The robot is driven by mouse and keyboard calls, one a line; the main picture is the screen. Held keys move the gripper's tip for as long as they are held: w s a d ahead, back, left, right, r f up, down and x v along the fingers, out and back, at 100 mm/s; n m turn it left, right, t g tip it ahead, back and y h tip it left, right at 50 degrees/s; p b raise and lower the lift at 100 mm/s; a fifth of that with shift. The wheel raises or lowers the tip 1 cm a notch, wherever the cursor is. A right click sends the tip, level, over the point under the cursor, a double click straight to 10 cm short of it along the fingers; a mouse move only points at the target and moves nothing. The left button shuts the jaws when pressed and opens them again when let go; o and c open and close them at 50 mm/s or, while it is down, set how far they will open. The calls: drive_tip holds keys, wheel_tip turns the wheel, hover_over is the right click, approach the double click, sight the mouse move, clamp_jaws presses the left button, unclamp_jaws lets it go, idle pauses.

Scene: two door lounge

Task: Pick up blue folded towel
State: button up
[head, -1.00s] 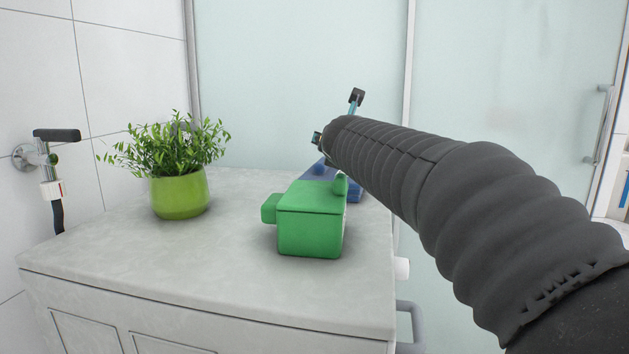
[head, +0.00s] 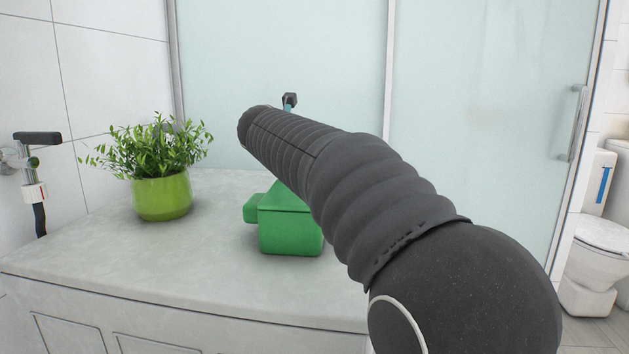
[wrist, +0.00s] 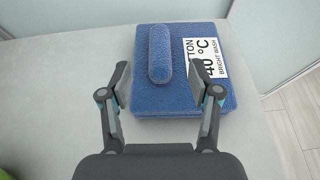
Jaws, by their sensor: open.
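The blue folded towel (wrist: 180,98) lies flat on the grey counter in the wrist view, with a rolled blue piece (wrist: 160,55) on top and a white printed label (wrist: 205,58) on its right side. My gripper (wrist: 163,83) is open and empty of any hold. In the head view my arm hides the towel and most of the gripper; only a small tip (head: 289,101) shows.
A green box-like object (head: 290,232) stands on the counter (head: 150,255), close beside my arm. A potted plant (head: 162,196) stands at the left. Frosted glass panels (head: 280,60) rise behind. The counter's front left area is clear.

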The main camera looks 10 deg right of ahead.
drive_tip(key=shift+f+x, duration=0.2)
drive_tip(key=shift+x, duration=1.2)
drive_tip(key=shift+f+x, duration=0.15)
drive_tip(key=shift+x, duration=1.2)
drive_tip(key=shift+w+d+f, duration=0.1)
drive_tip(key=shift+w+f, duration=0.1)
drive_tip(key=shift+w, duration=0.1)
drive_tip(key=shift+c, duration=0.2)
drive_tip(key=shift+r, duration=0.1)
clamp_jaws()
